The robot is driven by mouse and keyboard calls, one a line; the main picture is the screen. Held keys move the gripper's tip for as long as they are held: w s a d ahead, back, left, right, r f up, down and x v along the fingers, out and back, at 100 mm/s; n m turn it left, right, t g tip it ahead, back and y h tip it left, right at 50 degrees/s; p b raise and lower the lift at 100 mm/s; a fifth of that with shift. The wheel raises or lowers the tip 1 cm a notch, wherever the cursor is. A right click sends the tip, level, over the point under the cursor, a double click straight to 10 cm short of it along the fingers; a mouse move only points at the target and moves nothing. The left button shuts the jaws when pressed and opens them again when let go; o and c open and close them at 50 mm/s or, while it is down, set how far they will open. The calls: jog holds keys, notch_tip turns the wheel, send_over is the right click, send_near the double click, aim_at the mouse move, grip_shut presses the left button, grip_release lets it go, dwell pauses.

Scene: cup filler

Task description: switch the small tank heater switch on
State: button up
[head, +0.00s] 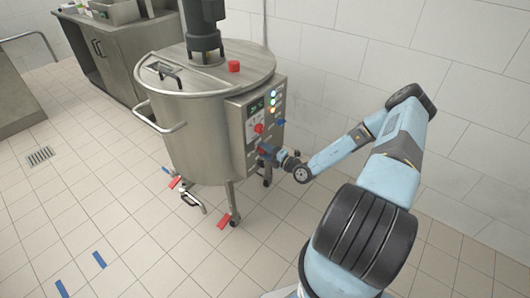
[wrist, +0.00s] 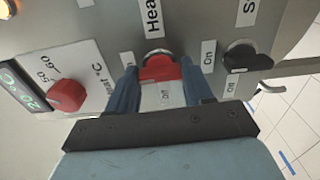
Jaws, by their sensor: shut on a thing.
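The heater switch (wrist: 160,67) is a small red rotary knob on the grey control panel of the small steel tank (head: 195,125). In the head view my gripper (head: 268,151) is at the panel's lower front and hides the switch.
A black switch (wrist: 246,58) sits right of the heater switch. A red temperature dial (wrist: 67,96) and a green display (wrist: 22,92) are to the left. The panel (head: 252,130) also has lamps. A steel counter (head: 120,45) stands behind left; the floor around is open.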

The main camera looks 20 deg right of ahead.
jog(key=shift+d+f+m, duration=0.2)
jog(key=shift+m, duration=0.1)
jog(key=o, duration=1)
jog(key=shift+a+r, duration=0.1)
jog(key=shift+o, duration=0.2)
jog(key=v, duration=1.3)
jog(key=shift+s+d, duration=0.25)
jog(key=shift+s, duration=0.1)
